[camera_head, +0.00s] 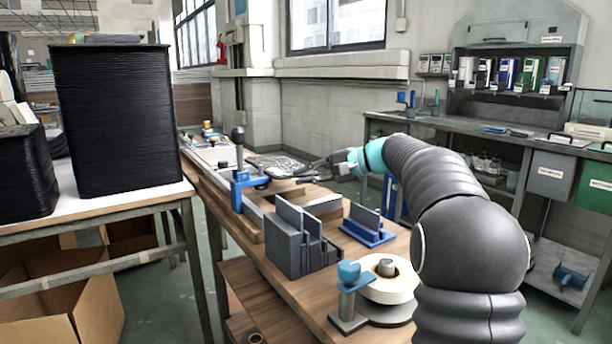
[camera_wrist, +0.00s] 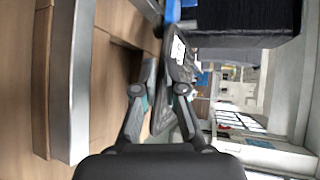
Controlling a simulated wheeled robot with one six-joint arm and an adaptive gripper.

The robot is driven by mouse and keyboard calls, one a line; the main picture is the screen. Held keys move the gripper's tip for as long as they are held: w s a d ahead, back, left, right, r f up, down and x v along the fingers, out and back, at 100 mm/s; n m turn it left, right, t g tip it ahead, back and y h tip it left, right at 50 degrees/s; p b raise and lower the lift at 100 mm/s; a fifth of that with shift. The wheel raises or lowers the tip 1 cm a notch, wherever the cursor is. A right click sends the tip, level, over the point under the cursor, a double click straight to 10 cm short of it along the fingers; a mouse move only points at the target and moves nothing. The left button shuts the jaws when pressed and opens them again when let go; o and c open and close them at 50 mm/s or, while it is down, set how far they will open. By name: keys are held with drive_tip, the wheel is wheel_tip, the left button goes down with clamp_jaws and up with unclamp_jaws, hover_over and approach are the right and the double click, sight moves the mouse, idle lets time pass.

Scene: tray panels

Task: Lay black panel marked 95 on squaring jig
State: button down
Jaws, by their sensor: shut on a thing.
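My gripper (camera_wrist: 167,82) is shut on a thin black panel (camera_wrist: 181,78), which shows nearly edge-on in the wrist view. A white label (camera_wrist: 178,48) is on the panel; its number is too small to read. In the head view, my gripper (camera_head: 283,172) holds it over the long wooden bench, beside a blue clamp post (camera_head: 240,190). A wooden frame with raised edges (camera_head: 318,205) lies just below and nearer; I cannot tell for sure whether it is the squaring jig. A grey metal bar (camera_wrist: 78,80) runs along the wood in the wrist view.
A grey slotted rack (camera_head: 300,247) holding upright plates and a blue stand (camera_head: 369,229) are on the near bench. A tape roll (camera_head: 388,280) stands at the front. A tall black stack (camera_head: 115,120) is on the left table. The aisle between the benches is open.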

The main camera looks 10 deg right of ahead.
drive_tip(key=shift+f+b, duration=0.45)
drive_tip(key=shift+f, duration=0.4)
idle(0.8)
idle(0.4)
drive_tip(key=c, duration=1.2)
unclamp_jaws()
drive_tip(key=shift+o, duration=0.2)
drive_tip(key=shift+r, duration=0.1)
drive_tip(key=v, duration=1.2)
drive_tip(key=shift+s+d, duration=0.1)
